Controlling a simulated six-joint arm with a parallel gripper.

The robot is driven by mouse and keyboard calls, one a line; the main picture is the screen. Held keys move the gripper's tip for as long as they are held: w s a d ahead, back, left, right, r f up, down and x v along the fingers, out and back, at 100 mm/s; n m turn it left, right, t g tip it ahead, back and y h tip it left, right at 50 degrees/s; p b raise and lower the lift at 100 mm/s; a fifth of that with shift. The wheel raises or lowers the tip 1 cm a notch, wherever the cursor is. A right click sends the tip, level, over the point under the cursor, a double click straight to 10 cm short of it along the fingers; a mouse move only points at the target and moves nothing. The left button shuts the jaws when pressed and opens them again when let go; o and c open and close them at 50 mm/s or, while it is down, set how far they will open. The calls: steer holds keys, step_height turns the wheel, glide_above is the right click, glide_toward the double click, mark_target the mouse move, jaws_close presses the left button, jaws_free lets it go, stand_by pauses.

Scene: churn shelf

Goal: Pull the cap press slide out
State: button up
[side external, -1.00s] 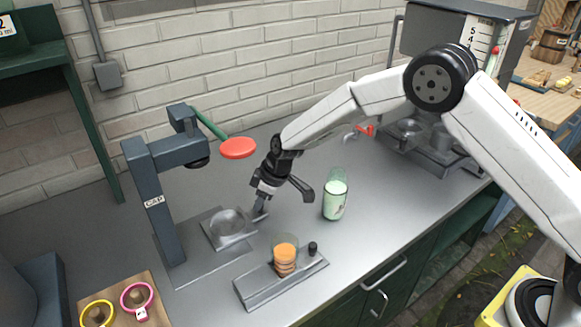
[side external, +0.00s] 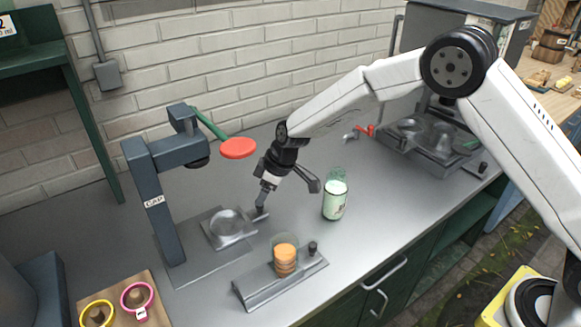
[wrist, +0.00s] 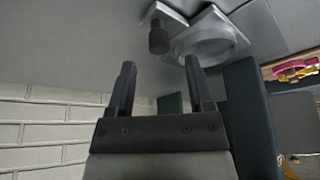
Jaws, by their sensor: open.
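The cap press (side external: 158,205) is a dark grey stand marked CAP, with a green lever and a red disc-shaped end (side external: 238,148). Its slide (side external: 229,245) is a metal plate with a round clear-looking seat, low at the press's right side. The slide's dark knob (wrist: 158,40) stands on an arm of the slide in the wrist view. My gripper (wrist: 158,66) is open and empty, pointing toward the knob, which appears beyond and between the fingertips. In the side view my gripper (side external: 264,198) is just above the knob end; whether it touches is unclear.
In front is a metal rail (side external: 260,288) with a knob and a glass of orange discs (side external: 285,262). A board with yellow and pink rings (side external: 138,295) is front left.

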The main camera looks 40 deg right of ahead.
steer(key=shift+v, duration=2.25)
steer(key=shift+w+a, duration=0.15)
steer(key=shift+w, duration=0.05)
jaws_close()
steer(key=shift+w+a+r+n+g, duration=0.25)
steer(key=shift+w+a+r+n, duration=0.15)
steer(key=shift+w+a+n, duration=0.25)
steer(key=shift+w+a+r+n+g, duration=0.2)
steer(key=shift+w+a+r+n, duration=0.3)
steer(key=shift+a, duration=0.3)
steer(key=shift+w+a+r+n+g, duration=0.3)
steer(key=shift+w+a+n, duration=0.2)
steer(key=shift+a+n, duration=0.2)
